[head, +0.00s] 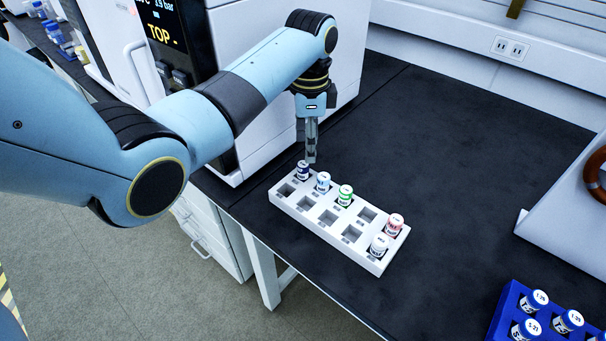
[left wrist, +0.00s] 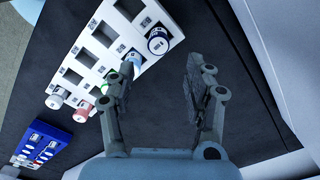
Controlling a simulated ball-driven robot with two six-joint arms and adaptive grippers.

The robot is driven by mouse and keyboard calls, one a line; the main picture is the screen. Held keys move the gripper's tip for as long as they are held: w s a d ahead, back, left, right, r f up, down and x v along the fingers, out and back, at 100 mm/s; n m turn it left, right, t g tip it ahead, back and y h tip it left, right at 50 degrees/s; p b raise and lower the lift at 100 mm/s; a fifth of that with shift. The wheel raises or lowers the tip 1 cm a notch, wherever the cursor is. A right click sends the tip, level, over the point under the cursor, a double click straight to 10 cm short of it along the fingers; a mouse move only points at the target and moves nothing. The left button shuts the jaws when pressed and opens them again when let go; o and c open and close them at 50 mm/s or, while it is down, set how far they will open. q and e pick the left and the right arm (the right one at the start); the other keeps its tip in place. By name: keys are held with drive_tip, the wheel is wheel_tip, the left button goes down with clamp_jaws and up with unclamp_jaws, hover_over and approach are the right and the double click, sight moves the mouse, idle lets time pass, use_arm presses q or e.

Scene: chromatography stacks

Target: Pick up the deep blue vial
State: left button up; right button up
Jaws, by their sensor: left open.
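The deep blue vial (head: 303,170) stands upright in the far-left corner slot of a white rack (head: 318,232) on the dark bench. In the left wrist view the vial (left wrist: 158,42) shows its white labelled cap and dark blue band, ahead of the fingers. My left gripper (head: 311,158) points down just above and slightly right of the vial. In the left wrist view the gripper (left wrist: 160,78) has its fingers apart with nothing between them. My right gripper is in neither view.
A light blue vial (head: 323,181) stands right beside the deep blue one, then a green vial (head: 345,195). A red vial (head: 394,224) and a white vial (head: 379,246) stand at the rack's right end. A blue rack (head: 508,304) is at lower right. A large white instrument (head: 345,60) stands behind.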

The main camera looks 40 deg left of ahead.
sight(303, 164)
use_arm(q)
drive_tip(key=shift+f, duration=0.8)
drive_tip(key=f, duration=0.3)
drive_tip(key=s+f, duration=0.1)
drive_tip(key=shift+a+f, duration=0.3)
drive_tip(key=shift+a, duration=0.05)
drive_tip(key=shift+f, duration=0.2)
clamp_jaws()
